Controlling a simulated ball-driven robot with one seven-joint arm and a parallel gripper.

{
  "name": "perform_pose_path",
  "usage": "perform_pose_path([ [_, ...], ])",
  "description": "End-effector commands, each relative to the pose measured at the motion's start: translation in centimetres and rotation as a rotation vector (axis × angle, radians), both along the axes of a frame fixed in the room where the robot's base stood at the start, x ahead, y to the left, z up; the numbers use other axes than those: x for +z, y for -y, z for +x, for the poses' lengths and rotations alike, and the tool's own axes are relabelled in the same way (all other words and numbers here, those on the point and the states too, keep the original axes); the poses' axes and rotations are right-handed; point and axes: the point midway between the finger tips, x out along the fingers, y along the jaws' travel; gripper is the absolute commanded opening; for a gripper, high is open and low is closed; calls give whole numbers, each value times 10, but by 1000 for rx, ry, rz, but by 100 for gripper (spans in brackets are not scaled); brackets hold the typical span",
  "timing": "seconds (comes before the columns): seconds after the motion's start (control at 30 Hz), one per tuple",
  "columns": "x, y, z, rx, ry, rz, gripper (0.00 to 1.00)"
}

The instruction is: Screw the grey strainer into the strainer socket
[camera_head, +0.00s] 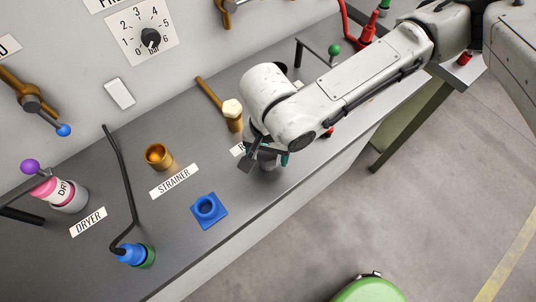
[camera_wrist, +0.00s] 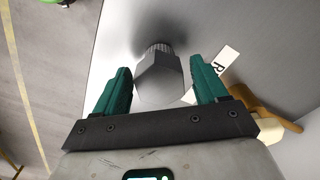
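The grey strainer (camera_wrist: 160,82) is a hexagonal piece with a ribbed end, seen between my green fingers in the wrist view. In the head view it shows only partly (camera_head: 268,163), under my gripper (camera_head: 264,153). My gripper is open, with one finger on each side of the strainer (camera_wrist: 163,83) and narrow gaps beside it. Whether the strainer touches the bench is hard to tell. The strainer socket (camera_head: 158,157) is an empty-looking brass cup behind the STRAINER label (camera_head: 174,181), to the left of my gripper.
A brass valve with a cream hex cap (camera_head: 232,110) stands behind my gripper. A bent black rod (camera_head: 127,185) rises left of the socket.

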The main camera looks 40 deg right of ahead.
Motion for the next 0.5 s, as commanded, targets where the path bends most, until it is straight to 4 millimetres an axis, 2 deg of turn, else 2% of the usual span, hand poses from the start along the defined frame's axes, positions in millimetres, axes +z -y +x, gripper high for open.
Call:
perform_pose_path([
  [0.07, 0, 0, 0, 0, 0, 0, 64],
  [0.5, 0, 0, 0, 0, 0, 0, 22],
])
